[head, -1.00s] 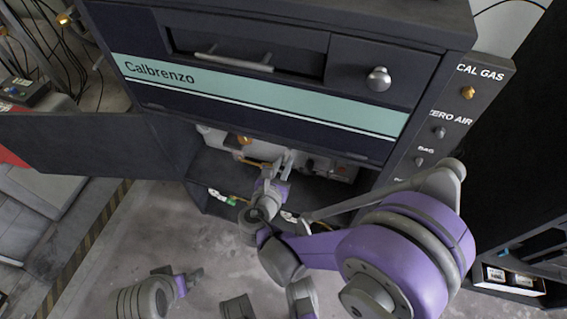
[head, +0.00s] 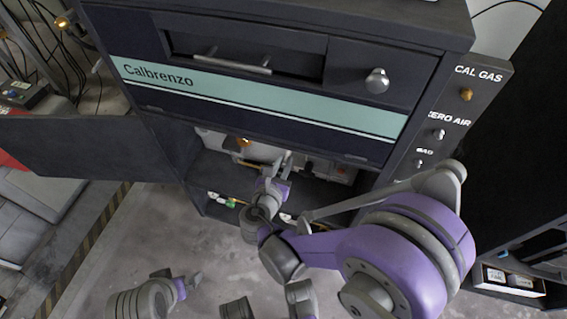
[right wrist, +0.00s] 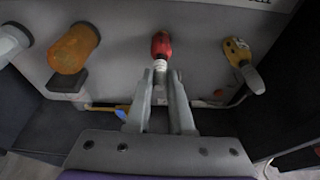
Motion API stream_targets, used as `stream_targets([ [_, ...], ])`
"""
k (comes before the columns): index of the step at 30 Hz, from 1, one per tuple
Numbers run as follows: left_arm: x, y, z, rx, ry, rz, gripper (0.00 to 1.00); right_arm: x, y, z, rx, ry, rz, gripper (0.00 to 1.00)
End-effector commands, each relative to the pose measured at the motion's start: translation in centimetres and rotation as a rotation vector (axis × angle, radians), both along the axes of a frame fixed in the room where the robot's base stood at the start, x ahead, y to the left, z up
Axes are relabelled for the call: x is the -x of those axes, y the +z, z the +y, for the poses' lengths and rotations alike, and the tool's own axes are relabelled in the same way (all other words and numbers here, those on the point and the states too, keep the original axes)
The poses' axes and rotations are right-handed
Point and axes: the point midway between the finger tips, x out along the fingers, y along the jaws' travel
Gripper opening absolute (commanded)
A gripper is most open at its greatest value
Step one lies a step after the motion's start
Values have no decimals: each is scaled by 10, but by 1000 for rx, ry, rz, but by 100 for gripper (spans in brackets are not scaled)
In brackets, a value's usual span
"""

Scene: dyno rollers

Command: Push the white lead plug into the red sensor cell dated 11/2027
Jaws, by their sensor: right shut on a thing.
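The red sensor cell (right wrist: 161,43) shows at the top middle of the right wrist view, on the grey panel. My right gripper (right wrist: 161,72) is shut on the white lead plug (right wrist: 160,66), straight below the red cell. The plug looks in line with the cell and at or against its lower end; how far in it is, I cannot tell. The cell's date cannot be read. In the head view my right gripper (head: 282,160) reaches into the open cabinet bay. My left gripper (head: 190,282) hangs low at left over the floor, away from the cabinet; its jaws are unclear.
An orange cell (right wrist: 74,48) stands left of the red one, and a yellow connector (right wrist: 237,50) right. Loose leads with a green plug (head: 231,202) lie on the bay floor. The cabinet door (head: 80,145) stands open at left. The drawer front (head: 260,95) overhangs the bay.

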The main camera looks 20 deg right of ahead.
Motion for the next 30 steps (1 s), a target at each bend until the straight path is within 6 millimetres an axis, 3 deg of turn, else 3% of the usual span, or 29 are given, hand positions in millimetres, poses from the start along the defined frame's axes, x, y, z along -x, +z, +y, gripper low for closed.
stream_targets([
  [2,0,0,0,0,0,0,100,-1,0,-1,0,0,0,0],
  [3,0,0,0,0,0,0,100,-2,0,-1,0,0,0,24],
  [9,0,0,0,0,0,0,100,-1,0,-1,0,0,0,55],
  [20,0,2,0,0,0,0,100,4,2,3,0,1,0,55],
  [30,2,16,0,0,0,-4,100,54,22,37,-2,6,0,55],
])
